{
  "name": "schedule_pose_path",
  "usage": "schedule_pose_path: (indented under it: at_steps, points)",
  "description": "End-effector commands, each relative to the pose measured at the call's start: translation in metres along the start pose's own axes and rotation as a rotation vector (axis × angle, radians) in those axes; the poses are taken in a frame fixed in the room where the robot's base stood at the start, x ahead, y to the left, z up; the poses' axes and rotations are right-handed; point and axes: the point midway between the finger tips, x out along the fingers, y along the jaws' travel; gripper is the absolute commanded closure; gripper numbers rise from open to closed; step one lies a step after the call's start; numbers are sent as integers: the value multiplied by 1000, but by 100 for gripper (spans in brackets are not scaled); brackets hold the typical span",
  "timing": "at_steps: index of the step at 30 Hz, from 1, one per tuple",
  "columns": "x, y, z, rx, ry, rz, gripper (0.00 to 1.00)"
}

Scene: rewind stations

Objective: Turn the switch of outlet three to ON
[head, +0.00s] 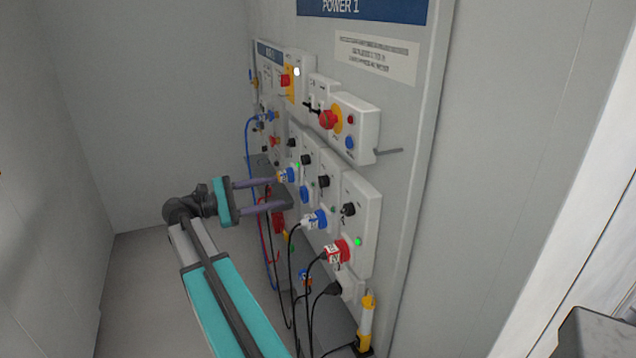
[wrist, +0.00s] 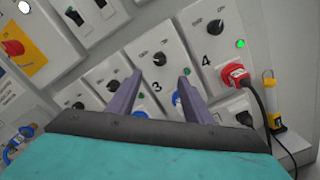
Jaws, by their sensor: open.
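Outlet three is a light grey panel marked 3 (wrist: 156,86), in the middle of the wrist view. Its switch, a black rotary knob (wrist: 159,59), sits above the number; its pointing direction is too small to read. In the head view the knob (head: 323,181) is on the wall board, above a blue plug (head: 317,219). My gripper (wrist: 160,77) is open and empty. In the wrist view its purple fingers lie either side of the 3, below the knob. The head view shows my gripper (head: 277,194) left of the outlet row, apparently apart from the knob. A finger covers part of the panel.
Outlet 4 (wrist: 208,57) is to the right, with a lit green lamp (wrist: 240,43) and red plug (wrist: 235,75). A red emergency button (head: 328,119) juts out above. Black cables (head: 309,275) hang below. Free floor lies left of the board.

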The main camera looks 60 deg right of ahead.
Motion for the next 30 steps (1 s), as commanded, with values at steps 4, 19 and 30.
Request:
schedule_pose_path:
  at_steps: [4,19,30]
  points:
    - [1,0,0,0,1,0,54]
    - [50,0,1,-1,0,-1,54]
    - [103,0,1,-1,0,-2,54]
